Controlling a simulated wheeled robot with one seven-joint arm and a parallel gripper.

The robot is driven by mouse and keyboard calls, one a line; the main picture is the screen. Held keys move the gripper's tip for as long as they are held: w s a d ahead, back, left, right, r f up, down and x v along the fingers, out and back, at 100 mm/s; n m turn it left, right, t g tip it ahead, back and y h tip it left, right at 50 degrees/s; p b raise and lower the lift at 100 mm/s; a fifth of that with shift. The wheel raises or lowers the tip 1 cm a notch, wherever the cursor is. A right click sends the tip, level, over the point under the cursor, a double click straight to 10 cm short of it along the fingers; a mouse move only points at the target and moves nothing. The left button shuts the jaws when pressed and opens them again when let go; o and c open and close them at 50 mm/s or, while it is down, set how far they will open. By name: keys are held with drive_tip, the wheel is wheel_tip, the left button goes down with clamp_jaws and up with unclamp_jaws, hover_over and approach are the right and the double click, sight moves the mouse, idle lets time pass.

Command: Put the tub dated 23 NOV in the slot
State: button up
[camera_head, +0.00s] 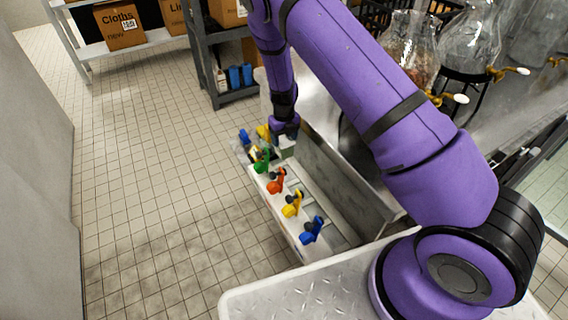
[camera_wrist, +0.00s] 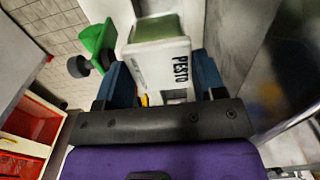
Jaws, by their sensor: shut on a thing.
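A white tub (camera_wrist: 163,64) with a green top and the word PESTO on its side stands between my gripper's (camera_wrist: 163,82) two blue fingers in the wrist view. My gripper is shut on it. No date is readable on the side that shows. In the head view the tub (camera_head: 287,143) is small under the end of my purple arm, over the far part of a long pale trough. I cannot make out which part of the trough is the slot.
Coloured handles line the trough's left edge: green (camera_head: 262,161), red (camera_head: 276,182), yellow (camera_head: 292,204) and blue (camera_head: 312,230). The green handle (camera_wrist: 98,42) is close left of the tub in the wrist view. Glass jugs (camera_head: 410,45) stand at the upper right. Tiled floor at left is clear.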

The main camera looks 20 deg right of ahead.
wheel_tip(320, 180, down, 12)
drive_tip(key=shift+f, duration=0.1)
idle(0.5)
drive_tip(key=shift+f, duration=0.1)
drive_tip(key=o, duration=0.8)
drive_tip(key=shift+o, duration=0.2)
wheel_tip(320, 180, up, 13)
drive_tip(key=shift+f, duration=0.2)
